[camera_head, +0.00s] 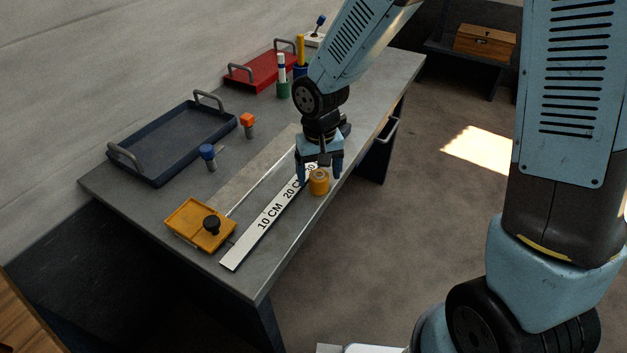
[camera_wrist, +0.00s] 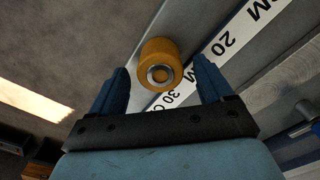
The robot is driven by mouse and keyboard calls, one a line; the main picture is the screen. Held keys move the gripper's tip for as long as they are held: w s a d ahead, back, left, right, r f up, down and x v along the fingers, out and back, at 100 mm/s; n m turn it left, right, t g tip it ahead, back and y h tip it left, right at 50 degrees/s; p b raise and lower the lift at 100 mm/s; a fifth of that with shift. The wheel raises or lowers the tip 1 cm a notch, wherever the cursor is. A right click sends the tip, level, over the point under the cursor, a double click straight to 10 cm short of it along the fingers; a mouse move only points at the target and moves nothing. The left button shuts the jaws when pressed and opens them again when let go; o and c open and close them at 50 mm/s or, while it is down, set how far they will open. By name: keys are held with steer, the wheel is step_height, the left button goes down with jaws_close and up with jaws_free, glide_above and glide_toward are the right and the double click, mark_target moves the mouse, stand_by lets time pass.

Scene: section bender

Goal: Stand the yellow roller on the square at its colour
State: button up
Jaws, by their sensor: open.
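The yellow roller (camera_head: 319,184) stands on the bench near its front edge, beside the measuring strip. In the wrist view my gripper (camera_wrist: 161,68) has a finger to the left and right of the roller, with gaps visible. I cannot make out a yellow square in either view.
A white strip (camera_head: 270,216) marked in centimetres runs along the bench (camera_head: 255,277). A yellow block with a black knob (camera_head: 190,218) is at the near end. A blue tray (camera_head: 128,166), red tray (camera_head: 240,75), blue-topped piece (camera_head: 208,152) and orange-topped piece (camera_head: 248,120) stand behind.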

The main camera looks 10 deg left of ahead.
steer(key=shift+f, duration=0.45)
steer(key=shift+c, duration=0.5)
steer(key=c, duration=1.3)
